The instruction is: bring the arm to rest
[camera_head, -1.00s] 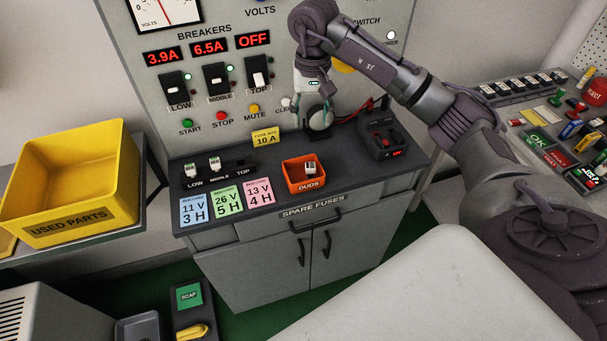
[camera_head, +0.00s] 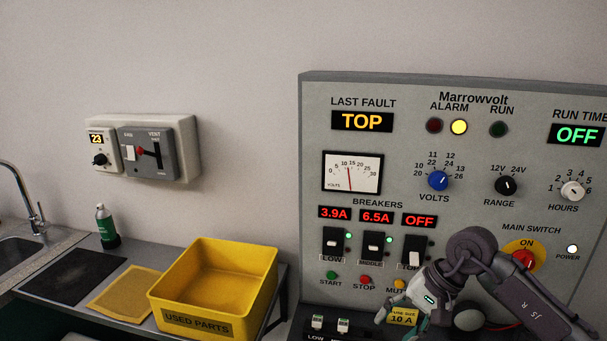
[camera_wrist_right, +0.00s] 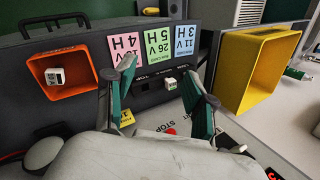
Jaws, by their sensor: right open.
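My right gripper (camera_head: 390,312) is in front of the lower part of the grey Marrowvolt panel (camera_head: 470,90), beside the yellow "10 A" card (camera_head: 403,316). In the right wrist view its two green-padded fingers stand apart (camera_wrist_right: 163,90), with nothing held between them. The row of slots and a white fuse (camera_wrist_right: 168,83) show beyond the gap. My right arm (camera_head: 530,300) comes in from the lower right and covers part of the panel. My left gripper is not in view.
The orange duds bin (camera_wrist_right: 86,70) holds a white fuse (camera_wrist_right: 55,77). A yellow used parts bin (camera_head: 213,322) stands on the left bench. The TOP display (camera_head: 419,220) reads OFF, and a yellow lamp (camera_head: 459,127) is lit. The wall above the left bench is mostly bare.

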